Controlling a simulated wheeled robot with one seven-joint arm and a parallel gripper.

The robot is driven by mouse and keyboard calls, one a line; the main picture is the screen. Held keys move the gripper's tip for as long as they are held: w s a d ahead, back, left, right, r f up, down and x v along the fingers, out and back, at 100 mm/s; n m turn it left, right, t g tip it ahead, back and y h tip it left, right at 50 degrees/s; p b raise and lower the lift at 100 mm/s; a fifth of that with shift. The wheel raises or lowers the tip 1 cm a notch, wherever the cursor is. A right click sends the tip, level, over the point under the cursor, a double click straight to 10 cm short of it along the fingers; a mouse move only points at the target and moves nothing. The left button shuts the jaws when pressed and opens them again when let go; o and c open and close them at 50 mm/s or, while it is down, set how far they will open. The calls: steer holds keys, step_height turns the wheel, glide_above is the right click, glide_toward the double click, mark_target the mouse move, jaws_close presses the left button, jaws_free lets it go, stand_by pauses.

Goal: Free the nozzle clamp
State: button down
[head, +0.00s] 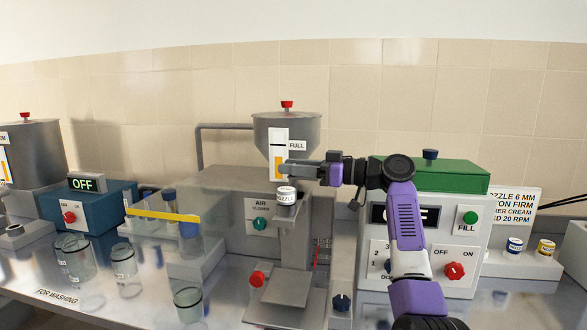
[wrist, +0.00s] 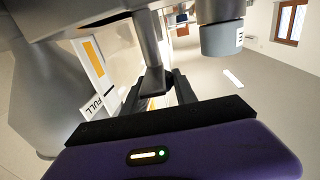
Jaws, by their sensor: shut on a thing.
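The filling machine has a grey hopper (head: 290,132) with a red knob and a gauge strip marked FULL. Below the hopper hangs the grey nozzle (head: 286,196) with a white label; it also shows at the top right of the wrist view (wrist: 222,38). My gripper (head: 290,168) reaches in from the right, level with the hopper's lower end, just above the nozzle. In the wrist view a dark grey lever (wrist: 153,78), seemingly the nozzle clamp's, lies between the fingers of my gripper (wrist: 158,90). The fingers are shut on it. In the head view the gripper hides the lever.
A green-topped control box (head: 430,178) with FILL and OFF/ON knobs stands right, behind my arm. A sign (head: 514,212) and two small labelled caps stand beyond it. Glass jars (head: 188,302) and a blue OFF box (head: 90,210) stand left. The bench front is partly clear.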

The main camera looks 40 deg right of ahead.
steer(key=c, duration=1)
jaws_free()
steer(key=shift+w+r, duration=0.1)
steer(key=shift+r, duration=0.05)
steer(key=shift+s+d, duration=0.1)
steer(key=shift+s, duration=0.1)
steer(key=b+v, duration=0.1)
steer(key=v, duration=0.6)
steer(key=shift+s, duration=0.2)
steer(key=shift+d, duration=0.1)
